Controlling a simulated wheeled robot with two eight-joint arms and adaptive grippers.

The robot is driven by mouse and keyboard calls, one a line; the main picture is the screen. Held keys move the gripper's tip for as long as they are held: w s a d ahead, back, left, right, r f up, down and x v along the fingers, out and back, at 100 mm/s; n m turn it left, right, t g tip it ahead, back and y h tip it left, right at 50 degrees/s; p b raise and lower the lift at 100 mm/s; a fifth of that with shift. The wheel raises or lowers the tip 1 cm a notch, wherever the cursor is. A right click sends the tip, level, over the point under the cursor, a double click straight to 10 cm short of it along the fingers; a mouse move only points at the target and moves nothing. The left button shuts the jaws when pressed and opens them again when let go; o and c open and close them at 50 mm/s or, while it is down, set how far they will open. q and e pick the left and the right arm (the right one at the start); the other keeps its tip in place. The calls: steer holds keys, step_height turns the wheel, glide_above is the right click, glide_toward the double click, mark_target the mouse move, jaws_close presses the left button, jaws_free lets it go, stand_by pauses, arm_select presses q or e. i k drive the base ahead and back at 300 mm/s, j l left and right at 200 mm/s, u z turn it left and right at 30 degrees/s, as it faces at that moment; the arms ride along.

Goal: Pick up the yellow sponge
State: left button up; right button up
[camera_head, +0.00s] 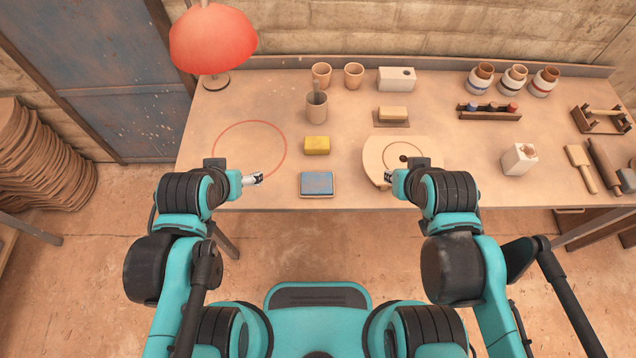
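The yellow sponge (317,145) is a small block lying on the wooden table, near the middle, just behind a blue pad in a tray. My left gripper (258,179) is at the table's front edge, left of and nearer to me than the sponge, apart from it. My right gripper (388,176) is at the front edge to the right, by the round-ended wooden board. Both grippers are small in view and partly hidden by my wrists, so I cannot tell how far their fingers are apart. Nothing shows in either one.
The blue pad (317,183) lies in front of the sponge. A wooden board (374,160) is to the right, a cup with tools (317,107) behind. A red lamp (212,42) stands back left. The red-circled table area (248,145) is clear. Jars and tools fill the right.

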mark_target(313, 144)
steer(key=i+l+u, duration=0.25)
steer(key=i+l, duration=0.15)
steer(key=l, duration=0.2)
steer(key=i+l+u, duration=0.1)
steer(key=l, duration=0.25)
